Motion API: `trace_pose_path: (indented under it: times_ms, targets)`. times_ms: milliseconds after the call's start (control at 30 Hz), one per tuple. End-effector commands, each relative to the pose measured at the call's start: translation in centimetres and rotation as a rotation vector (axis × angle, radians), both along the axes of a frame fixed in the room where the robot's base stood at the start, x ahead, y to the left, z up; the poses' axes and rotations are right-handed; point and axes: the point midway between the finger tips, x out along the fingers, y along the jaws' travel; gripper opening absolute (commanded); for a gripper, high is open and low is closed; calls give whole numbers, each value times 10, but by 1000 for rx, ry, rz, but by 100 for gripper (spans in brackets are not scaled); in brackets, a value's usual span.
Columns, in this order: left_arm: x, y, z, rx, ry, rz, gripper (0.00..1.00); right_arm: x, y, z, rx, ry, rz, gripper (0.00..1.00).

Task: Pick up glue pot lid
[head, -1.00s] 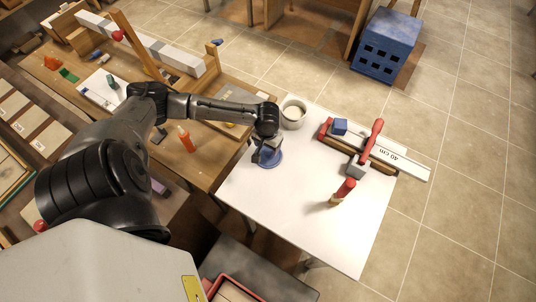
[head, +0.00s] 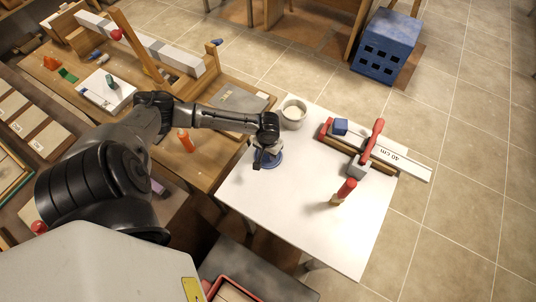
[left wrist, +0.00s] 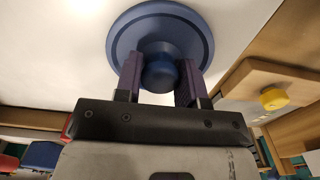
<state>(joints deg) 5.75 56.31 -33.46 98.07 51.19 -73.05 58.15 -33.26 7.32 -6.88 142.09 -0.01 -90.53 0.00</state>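The glue pot lid (head: 270,163) is a blue disc with a round knob. It lies on the white table top, partly hidden by my left gripper (head: 267,152). In the left wrist view the lid (left wrist: 160,20) fills the top middle, with its knob between the two fingers of my left gripper (left wrist: 160,75). One finger is on each side of the knob, very close to it; I cannot tell whether they press on it. An open grey-white pot (head: 293,113) with pale contents stands behind the lid. My right gripper is not in view.
A red-handled clamp tool with a long rule (head: 398,157) and a blue block (head: 340,127) lies to the right. A red-topped tool (head: 346,189) stands nearer. An orange bottle (head: 186,141) stands on the wooden bench to the left. The table's front part is clear.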

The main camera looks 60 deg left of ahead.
Motion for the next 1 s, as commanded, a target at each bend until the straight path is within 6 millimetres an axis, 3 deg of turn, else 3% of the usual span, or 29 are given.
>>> trace_pose_path:
  times_ms: [233, 567, 767, 867, 1000]
  targets:
    - [0, 0, 0, 0, 0, 0, 12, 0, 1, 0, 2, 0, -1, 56]
    - [0, 0, 4, 0, 0, 0, 12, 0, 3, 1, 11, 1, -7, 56]
    - [0, 1, 24, 1, -2, -1, 12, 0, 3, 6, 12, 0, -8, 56]
    - [0, 1, 44, 0, -2, -1, 12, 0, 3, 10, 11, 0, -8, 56]
    - [11, -30, 60, -6, -5, -3, 12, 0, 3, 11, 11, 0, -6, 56]
